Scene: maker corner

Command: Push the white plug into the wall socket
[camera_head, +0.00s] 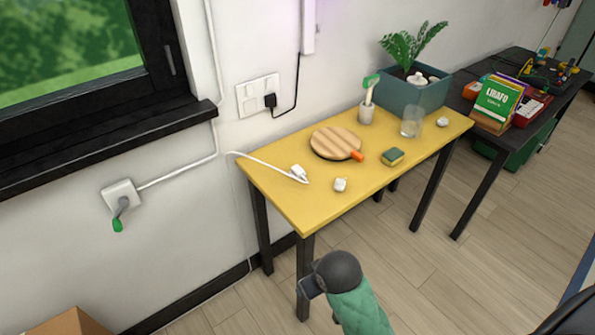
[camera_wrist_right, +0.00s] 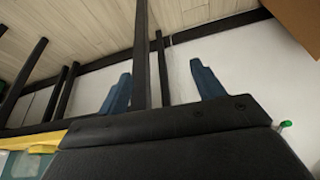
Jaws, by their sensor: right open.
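A white plug (camera_head: 298,173) lies on the yellow table (camera_head: 285,205), near its left end, at the end of a white cable. A white wall socket plate (camera_head: 246,99) is on the wall behind the table. A black plug (camera_head: 270,100) sits in its right part; the left part looks free. My right gripper (camera_head: 308,288) is at the front of the table, lower than its top and apart from the plug. In the right wrist view its two blue fingers (camera_wrist_right: 162,92) are spread with nothing between them. My left gripper is not in view.
A white wall box (camera_head: 118,194) with a green-tipped handle is at left, below the window sill (camera_head: 110,145).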

